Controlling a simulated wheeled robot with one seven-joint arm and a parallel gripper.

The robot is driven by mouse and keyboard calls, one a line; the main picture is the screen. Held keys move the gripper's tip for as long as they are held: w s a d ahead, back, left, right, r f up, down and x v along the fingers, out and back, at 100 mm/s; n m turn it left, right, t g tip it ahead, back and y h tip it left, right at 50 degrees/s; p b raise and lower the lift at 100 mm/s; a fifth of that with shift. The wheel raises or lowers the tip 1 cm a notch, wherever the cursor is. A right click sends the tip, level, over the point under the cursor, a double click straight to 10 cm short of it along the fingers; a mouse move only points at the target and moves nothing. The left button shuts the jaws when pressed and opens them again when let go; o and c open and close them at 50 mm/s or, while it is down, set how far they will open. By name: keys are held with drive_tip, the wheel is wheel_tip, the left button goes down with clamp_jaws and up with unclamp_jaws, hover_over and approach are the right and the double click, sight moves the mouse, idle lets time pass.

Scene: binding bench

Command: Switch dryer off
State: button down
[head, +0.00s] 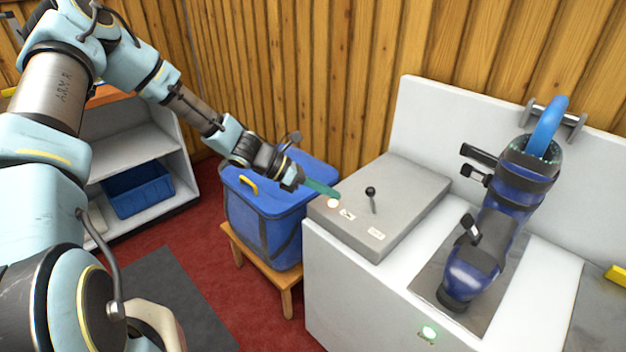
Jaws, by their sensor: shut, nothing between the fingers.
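The dryer's grey control box (410,190) sits on the left end of the white bench (330,275). A lever with a black knob (371,191) stands up from its top, roughly upright. Two small labels (376,234) lie before it, their text too small to read. A glowing pale round lamp or button (333,203) is at the box's left corner. My gripper (325,189) is shut and empty, its teal fingers over that corner, close to the glowing spot and left of the lever. I cannot tell whether they touch the box.
A blue and black boot (480,248) stands on the bench at right, a blue hose (548,128) in its top. A green light (428,332) glows on the bench front. A blue bag (262,210) sits on a wooden stool (288,302) left of the bench. A shelf (145,148) stands behind.

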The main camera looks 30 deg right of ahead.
drive_tip(key=p, duration=0.2)
approach(373, 202)
drive_tip(key=x, duration=0.3)
drive_tip(key=shift+d+f, duration=0.15)
drive_tip(key=shift+d, duration=0.3)
